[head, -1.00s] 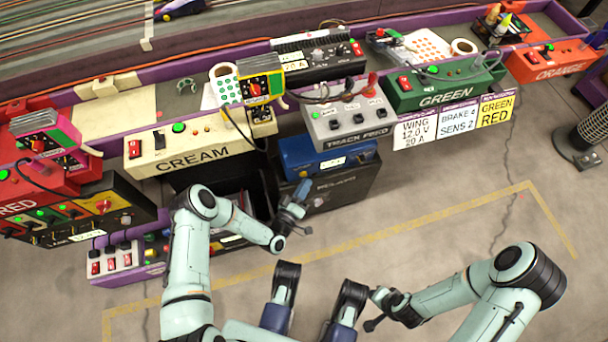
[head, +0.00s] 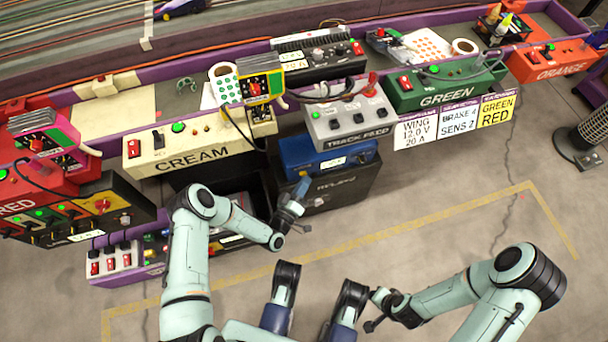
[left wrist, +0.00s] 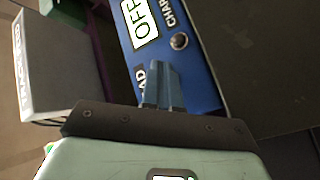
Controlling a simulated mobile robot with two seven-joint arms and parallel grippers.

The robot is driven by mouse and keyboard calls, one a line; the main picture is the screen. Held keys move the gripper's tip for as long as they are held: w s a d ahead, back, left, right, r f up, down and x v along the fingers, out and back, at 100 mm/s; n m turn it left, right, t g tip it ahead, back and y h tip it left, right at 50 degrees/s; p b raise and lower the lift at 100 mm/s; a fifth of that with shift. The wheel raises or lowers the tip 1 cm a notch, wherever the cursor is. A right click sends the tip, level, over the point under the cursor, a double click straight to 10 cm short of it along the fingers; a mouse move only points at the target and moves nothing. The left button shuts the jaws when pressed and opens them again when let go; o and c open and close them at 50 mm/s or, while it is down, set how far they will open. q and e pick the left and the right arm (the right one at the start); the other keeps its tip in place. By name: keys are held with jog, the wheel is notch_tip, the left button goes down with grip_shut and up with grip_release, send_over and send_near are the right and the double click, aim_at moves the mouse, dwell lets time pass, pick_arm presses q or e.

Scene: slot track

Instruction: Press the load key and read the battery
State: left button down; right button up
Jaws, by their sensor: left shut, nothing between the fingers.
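The blue unit (head: 300,150) sits on a black box below the grey track feed panel. In the left wrist view, its blue face (left wrist: 205,85) has a white display (left wrist: 139,22) reading "OFF", cut by the frame's top edge. A round dark button (left wrist: 180,41) sits beside a partly cut "CHAR" label. A label (left wrist: 140,78) ending in "AD" is partly covered by my left fingers. My left gripper (head: 302,184) is shut and empty, its tips over the blue face (left wrist: 157,64); the load key is hidden and contact cannot be told. My right gripper (head: 372,325) is small and dark, low in the head view.
The black box (head: 340,190) stands under the blue unit. The grey track feed panel (head: 345,122) overhangs it. The cream station (head: 195,148) is to the left and the green station (head: 440,88) to the right. Open floor (head: 420,205) lies in front, marked with yellow tape.

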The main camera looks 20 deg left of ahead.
pick_arm(q)
jog(key=shift+w, duration=0.1)
dwell(0.3)
jog(key=shift+s+d+p, duration=0.35)
jog(key=shift+s+d, duration=0.1)
jog(key=shift+s, duration=0.3)
jog(key=shift+s+d+p, duration=0.4)
jog(key=shift+s+d, duration=0.3)
jog(key=shift+s, duration=0.35)
jog(key=shift+s+d+p, duration=0.4)
jog(key=shift+s+d, duration=0.3)
jog(key=shift+s, duration=0.3)
